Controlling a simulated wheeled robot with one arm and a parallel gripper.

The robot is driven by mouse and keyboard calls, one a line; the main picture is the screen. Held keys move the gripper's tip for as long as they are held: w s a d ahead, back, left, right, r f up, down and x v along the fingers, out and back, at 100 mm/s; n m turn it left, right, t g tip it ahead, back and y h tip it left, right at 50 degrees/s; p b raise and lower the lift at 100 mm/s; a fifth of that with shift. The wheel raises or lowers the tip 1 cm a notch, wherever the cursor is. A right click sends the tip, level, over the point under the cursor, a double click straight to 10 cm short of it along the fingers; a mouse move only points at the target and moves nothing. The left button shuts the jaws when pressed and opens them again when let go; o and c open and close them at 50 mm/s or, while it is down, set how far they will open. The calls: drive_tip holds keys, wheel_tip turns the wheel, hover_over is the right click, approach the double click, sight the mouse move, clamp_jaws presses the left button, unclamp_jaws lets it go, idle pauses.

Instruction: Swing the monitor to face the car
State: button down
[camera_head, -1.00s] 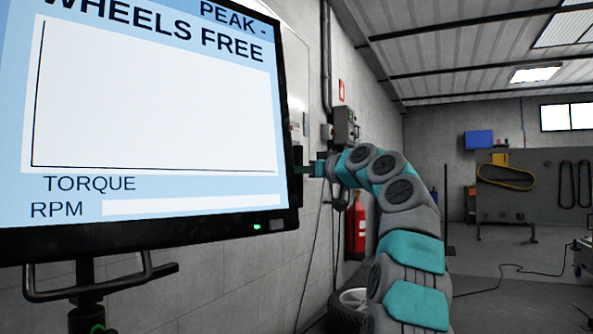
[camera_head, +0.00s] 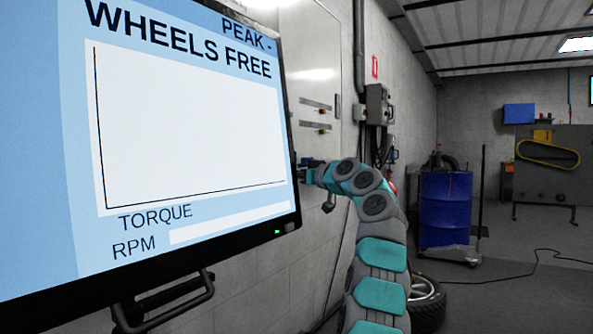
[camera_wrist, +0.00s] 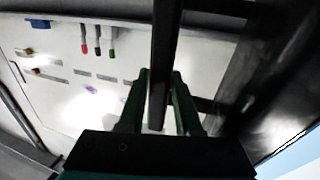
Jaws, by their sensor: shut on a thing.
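The monitor (camera_head: 185,130) fills the left of the head view. Its lit screen reads "WHEELS FREE", "TORQUE" and "RPM", and is seen at a slant. A handle bar (camera_head: 165,305) shows under its lower edge. My gripper (camera_head: 305,172) is at the monitor's right edge, its tips partly hidden there. In the wrist view, the two green fingers of my gripper (camera_wrist: 159,100) are shut on a dark upright bar (camera_wrist: 163,60), apparently a handle at the monitor's side. The dark monitor edge is at the right of that view.
A whiteboard (camera_head: 310,75) with markers hangs on the wall behind the monitor, close to my gripper. A wall switch box (camera_head: 378,104) is right of it. A blue drum (camera_head: 445,207) and a tyre (camera_head: 428,302) stand right of my arm. Open floor lies farther right.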

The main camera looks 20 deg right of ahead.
drive_tip(key=c, duration=0.7)
unclamp_jaws()
drive_tip(key=shift+s, duration=0.1)
drive_tip(key=b+v, duration=0.3)
drive_tip(key=v, duration=0.4)
drive_tip(key=shift+s+d, duration=0.15)
drive_tip(key=shift+s, duration=0.15)
